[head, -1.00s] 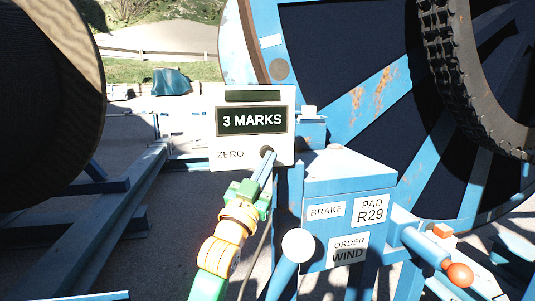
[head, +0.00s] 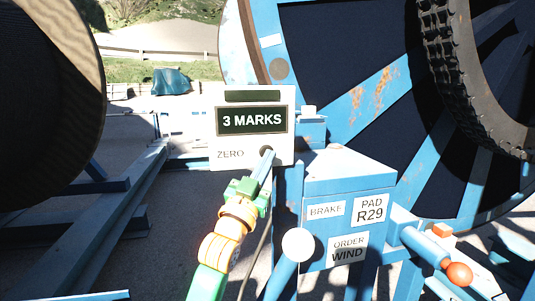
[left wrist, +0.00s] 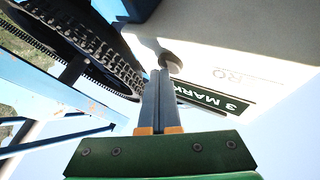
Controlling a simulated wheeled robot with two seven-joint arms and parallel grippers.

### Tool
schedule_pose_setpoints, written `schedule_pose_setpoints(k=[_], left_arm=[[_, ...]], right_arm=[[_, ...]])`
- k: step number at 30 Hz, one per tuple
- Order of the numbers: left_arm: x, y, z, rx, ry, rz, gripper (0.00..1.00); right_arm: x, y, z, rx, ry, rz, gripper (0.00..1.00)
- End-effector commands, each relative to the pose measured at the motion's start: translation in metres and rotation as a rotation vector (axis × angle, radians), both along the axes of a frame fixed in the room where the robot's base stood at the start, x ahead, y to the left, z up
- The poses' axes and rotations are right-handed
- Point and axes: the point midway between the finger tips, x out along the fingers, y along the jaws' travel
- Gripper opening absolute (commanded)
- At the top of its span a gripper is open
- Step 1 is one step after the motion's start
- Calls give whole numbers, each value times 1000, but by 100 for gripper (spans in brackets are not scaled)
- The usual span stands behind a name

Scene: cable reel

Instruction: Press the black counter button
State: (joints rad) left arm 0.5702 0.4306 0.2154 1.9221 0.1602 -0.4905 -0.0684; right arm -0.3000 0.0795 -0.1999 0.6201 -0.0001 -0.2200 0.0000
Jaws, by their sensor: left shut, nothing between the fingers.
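The white counter box (head: 285,95) reads "3 MARKS" on a dark display (head: 252,120). The black counter button (head: 265,149) is at its lower right, beside the word "ZERO". My left gripper (head: 268,157) is shut and empty. Its fingertips are at the button and cover part of it in the head view. In the left wrist view, the shut fingertips (left wrist: 160,74) are right by the round button (left wrist: 171,62), which looks grey there. I cannot tell whether they touch it or whether it is pushed in. My right gripper is not in view.
A blue housing (head: 335,180) with BRAKE, PAD R29 and ORDER WIND labels stands right of the box. A white-knobbed lever (head: 298,245) rises in front of it. An orange-knobbed handle (head: 459,274) is at lower right. Large reels flank the box.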

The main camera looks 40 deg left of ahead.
Motion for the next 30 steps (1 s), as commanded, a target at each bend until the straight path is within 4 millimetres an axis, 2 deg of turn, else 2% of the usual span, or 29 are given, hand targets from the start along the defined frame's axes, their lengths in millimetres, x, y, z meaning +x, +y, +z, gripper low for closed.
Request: schedule_pose_setpoints(k=[17, 30], left_arm=[[2, 3, 0, 0, 1, 0, 0], [-11, -12, -1, -1, 1, 0, 0]], right_arm=[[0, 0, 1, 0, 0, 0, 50], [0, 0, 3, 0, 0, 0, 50]])
